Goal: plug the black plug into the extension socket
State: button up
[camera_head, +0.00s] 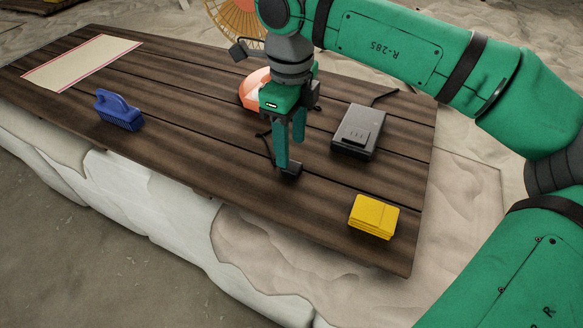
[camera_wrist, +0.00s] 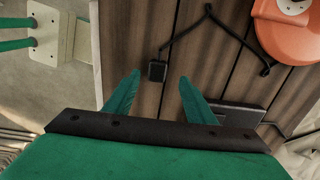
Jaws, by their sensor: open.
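The black plug (camera_head: 291,170) lies on the dark plank table just under my gripper (camera_head: 290,154). In the wrist view the plug (camera_wrist: 156,70) shows beyond and between the two spread green fingertips (camera_wrist: 159,77), apart from both. A black cord runs from it to an orange device (camera_head: 254,90), which also shows in the wrist view (camera_wrist: 288,32). My gripper is open and empty, pointing down. A dark grey box with small slots, which looks like the extension socket (camera_head: 358,131), stands to the right of my gripper. In the wrist view a finger partly hides this box (camera_wrist: 238,114).
A yellow stacked block (camera_head: 374,216) lies near the table's front right corner. A blue brush (camera_head: 118,110) and a pale red-edged cloth (camera_head: 82,62) lie on the left. A wicker fan-like object (camera_head: 236,18) stands behind. The planks (camera_head: 205,125) left of my gripper are clear.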

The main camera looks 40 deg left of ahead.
aim_at(291, 166)
jog(key=shift+f, duration=0.15)
jog(key=shift+s+d+f, duration=0.1)
jog(key=shift+d+f, duration=0.05)
jog(key=shift+f, duration=1.15)
jog(key=shift+s+d+f, duration=0.1)
jog(key=shift+f, duration=1.15)
jog(key=shift+c, duration=0.3)
jog(key=c, duration=1)
